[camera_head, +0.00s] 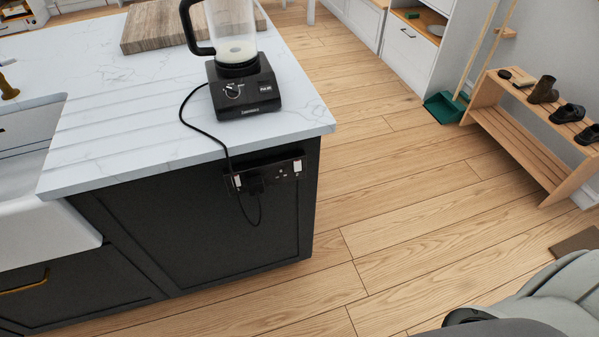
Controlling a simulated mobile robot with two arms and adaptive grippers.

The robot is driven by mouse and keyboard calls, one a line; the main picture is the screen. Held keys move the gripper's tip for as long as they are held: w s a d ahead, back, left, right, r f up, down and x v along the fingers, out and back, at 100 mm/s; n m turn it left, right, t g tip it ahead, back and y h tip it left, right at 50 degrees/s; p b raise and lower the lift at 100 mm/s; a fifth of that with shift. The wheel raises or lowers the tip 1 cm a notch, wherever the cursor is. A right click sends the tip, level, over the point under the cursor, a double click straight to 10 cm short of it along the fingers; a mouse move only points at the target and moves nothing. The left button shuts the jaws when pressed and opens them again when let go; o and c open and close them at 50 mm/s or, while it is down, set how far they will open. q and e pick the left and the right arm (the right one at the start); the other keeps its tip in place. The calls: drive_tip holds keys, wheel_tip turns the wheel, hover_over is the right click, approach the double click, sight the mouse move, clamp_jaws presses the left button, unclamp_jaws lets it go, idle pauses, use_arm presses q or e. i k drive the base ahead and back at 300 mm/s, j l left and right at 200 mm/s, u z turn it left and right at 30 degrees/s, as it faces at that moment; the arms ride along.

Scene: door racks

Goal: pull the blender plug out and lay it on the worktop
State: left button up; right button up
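The black blender (243,87) with its clear jug stands on the white marbled worktop (120,105), near its right corner. Its black cord (203,130) runs from the base over the worktop edge and hangs in a loop below the socket. The black plug (255,184) sits in the left part of the dark double socket (284,172), on the dark end panel just under the worktop. The socket's right half looks empty. A white switch shows beside the plug. Neither gripper is in view.
A wooden board (170,25) lies at the back of the worktop and a white sink (30,190) is at the left. The worktop between sink and blender is clear. A wooden shoe rack (530,150) and green dustpan (445,107) stand right, beyond open wooden floor.

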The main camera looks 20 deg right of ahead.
sight(256, 185)
drive_tip(key=l, duration=0.65)
drive_tip(key=k+l, duration=0.1)
drive_tip(key=l, duration=0.5)
